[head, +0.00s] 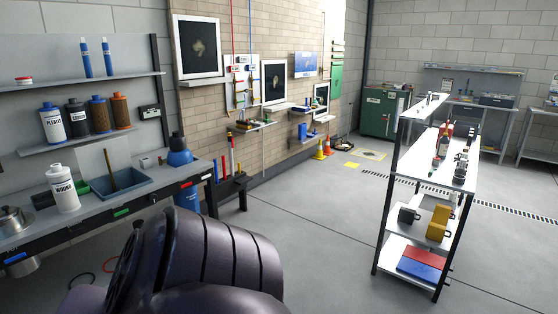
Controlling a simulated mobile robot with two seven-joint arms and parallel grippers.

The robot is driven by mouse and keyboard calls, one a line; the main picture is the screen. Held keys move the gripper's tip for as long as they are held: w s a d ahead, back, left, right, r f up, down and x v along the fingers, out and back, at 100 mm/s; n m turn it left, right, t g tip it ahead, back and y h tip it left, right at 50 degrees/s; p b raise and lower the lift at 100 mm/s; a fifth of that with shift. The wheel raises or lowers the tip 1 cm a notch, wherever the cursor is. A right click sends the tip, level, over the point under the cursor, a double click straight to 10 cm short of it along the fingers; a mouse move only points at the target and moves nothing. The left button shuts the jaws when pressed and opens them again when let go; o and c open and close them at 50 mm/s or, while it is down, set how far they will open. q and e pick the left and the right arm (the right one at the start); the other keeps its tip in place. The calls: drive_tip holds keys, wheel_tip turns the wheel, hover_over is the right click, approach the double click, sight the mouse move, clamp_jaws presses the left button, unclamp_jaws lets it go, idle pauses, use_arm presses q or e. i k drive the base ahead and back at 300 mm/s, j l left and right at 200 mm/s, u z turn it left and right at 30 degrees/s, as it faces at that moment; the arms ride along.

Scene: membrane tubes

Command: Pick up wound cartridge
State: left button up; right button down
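The wound cartridge (63,190) is a white bottle-shaped cylinder with a dark label that appears to read "WOUND". It stands upright on the workbench (135,190) at the left, beside a blue-grey tray. A dark, ribbed part of my own body fills the bottom centre of the head view, to the right of the cartridge and apart from it in the picture. Neither of my grippers shows, so their distance to the cartridge and their state are hidden.
A blue-grey tray (100,193) with a brown handle-like item lies right of the cartridge. Several other cartridges, one white pleated (52,125), stand on the shelf above. A metal pot (12,220) is at the left. A shelf rack (432,180) stands right; floor between is clear.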

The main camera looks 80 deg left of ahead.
sight(59, 178)
drive_tip(key=u, duration=4)
drive_tip(key=i+u, duration=0.25)
drive_tip(key=i, duration=1.75)
drive_tip(key=l, duration=0.1)
